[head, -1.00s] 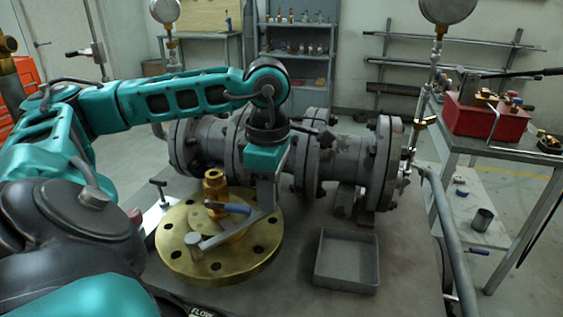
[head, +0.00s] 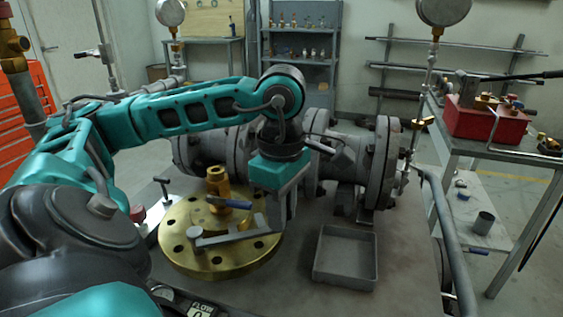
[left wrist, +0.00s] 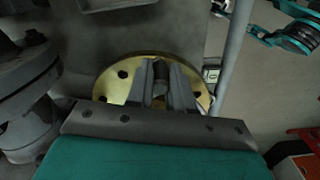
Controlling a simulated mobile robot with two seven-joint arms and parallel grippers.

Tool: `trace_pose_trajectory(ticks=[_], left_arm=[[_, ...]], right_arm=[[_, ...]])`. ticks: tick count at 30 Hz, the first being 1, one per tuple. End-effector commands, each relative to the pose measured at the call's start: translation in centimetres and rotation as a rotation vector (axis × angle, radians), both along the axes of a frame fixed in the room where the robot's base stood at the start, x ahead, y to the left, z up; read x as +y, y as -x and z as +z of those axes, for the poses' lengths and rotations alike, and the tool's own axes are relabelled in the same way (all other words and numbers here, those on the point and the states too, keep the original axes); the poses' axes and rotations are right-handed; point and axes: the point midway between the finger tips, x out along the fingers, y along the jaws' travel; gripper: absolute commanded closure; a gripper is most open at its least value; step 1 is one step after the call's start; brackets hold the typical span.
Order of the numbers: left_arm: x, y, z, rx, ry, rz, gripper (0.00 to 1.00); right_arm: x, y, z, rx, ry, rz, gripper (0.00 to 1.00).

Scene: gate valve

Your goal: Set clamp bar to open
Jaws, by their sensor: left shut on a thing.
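The clamp bar (head: 228,239) is a flat grey bar across the front of the round brass flange (head: 185,262). A grey round knob (head: 196,235) stands at its left end. My left gripper (head: 278,222) points down at the bar's right end, at the flange's right side. In the left wrist view my left gripper (left wrist: 162,82) is shut on a dark upright post (left wrist: 160,70), seemingly part of the bar, above the flange (left wrist: 110,78). The fingers hide most of the grip. My right gripper is not in view.
A brass fitting (head: 218,183) with a blue-handled lever (head: 232,204) rises from the flange behind the bar. The grey flanged pipe (head: 340,165) lies close behind my gripper. An empty grey tray (head: 346,277) sits to the right; bare tabletop lies between.

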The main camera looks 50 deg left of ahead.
Motion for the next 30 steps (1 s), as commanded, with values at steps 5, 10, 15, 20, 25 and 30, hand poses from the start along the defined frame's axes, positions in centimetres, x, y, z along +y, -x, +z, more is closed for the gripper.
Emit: trace_pose_trajectory(ticks=[5,10,15,20,25,30], left_arm=[[0.0,0.0,0.1,0.000,0.000,0.001,1.00],[0.0,0.0,0.0,0.000,-0.001,0.001,0.69],[0.0,0.0,0.0,0.000,-0.001,0.001,0.54],[0.0,0.0,0.0,0.001,-0.001,0.001,0.54],[0.0,0.0,0.8,-0.001,0.001,0.001,0.54],[0.0,-0.1,3.8,-0.005,0.002,-0.001,0.54]], right_arm=[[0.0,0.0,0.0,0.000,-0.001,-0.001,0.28],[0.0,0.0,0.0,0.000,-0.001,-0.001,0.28],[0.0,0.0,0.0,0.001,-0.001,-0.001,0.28],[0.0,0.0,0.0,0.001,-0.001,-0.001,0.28],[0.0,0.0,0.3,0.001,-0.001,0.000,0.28],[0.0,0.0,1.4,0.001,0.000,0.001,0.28]])
